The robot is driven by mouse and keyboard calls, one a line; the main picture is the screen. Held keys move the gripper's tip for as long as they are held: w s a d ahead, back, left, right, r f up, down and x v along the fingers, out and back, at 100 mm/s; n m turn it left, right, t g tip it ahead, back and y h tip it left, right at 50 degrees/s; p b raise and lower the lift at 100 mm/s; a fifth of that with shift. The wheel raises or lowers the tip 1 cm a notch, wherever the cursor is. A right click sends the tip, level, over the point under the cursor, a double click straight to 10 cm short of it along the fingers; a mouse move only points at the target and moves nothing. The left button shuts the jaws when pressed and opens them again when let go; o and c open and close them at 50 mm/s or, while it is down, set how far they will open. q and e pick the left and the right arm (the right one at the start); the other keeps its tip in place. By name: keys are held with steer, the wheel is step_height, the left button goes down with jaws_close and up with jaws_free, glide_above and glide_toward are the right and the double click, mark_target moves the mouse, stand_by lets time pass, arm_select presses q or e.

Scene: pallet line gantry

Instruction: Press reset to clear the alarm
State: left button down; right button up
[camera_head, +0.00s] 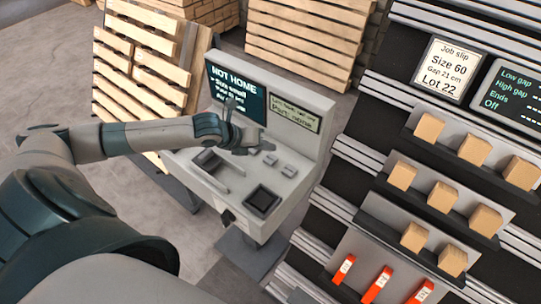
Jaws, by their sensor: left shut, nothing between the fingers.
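A light grey control console (292,199) stands in the middle of the view. Its dark screen (250,107) reads "NOT HOME" with smaller lines below, partly covered by my gripper. A pale label panel (292,119) is right of the screen. My left arm reaches in from the left, and my left gripper (254,146) is shut and empty over the back of the console top. Small grey keys (289,171) lie just right of it. A dark square recess (262,199) is at the front. I cannot make out which control is reset, or whether the gripper touches one. My right gripper is out of view.
Wooden pallets (308,45) stand behind the console and at its left (140,85). At the right, a rack holds wooden blocks (428,128), red labelled pieces (377,284), a "Size 60" job slip (444,70) and a dark display (520,95). Grey floor (40,90) is open at the left.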

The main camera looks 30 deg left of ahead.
mark_target(267, 161)
arm_select(q)
steer(key=shift+r+p, duration=1.1)
steer(key=shift+r, duration=0.45)
steer(key=shift+f, duration=0.1)
